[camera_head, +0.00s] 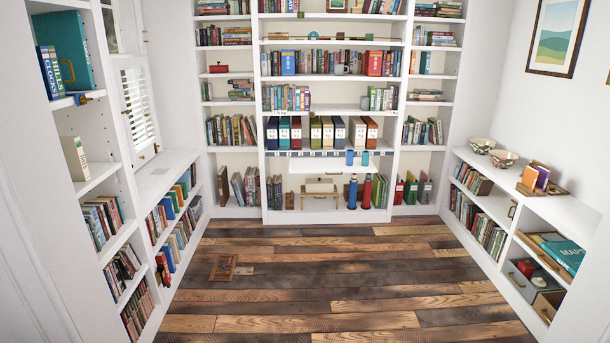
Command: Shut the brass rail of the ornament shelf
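I cannot tell for certain which shelf is the ornament shelf. An upper shelf of the middle bookcase (300,42) holds a few small objects, too small to make out. No brass rail can be told apart there. On the left bookcase, a small brass-coloured piece (82,100) shows at a shelf's front edge, below a teal book (76,48); whether it belongs to a rail is unclear. Neither of my grippers is in view.
Bare plank floor (340,285) fills the middle of the room. A small brown wooden object (223,267) lies on it at left. More low shelving (160,175) stands at left.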

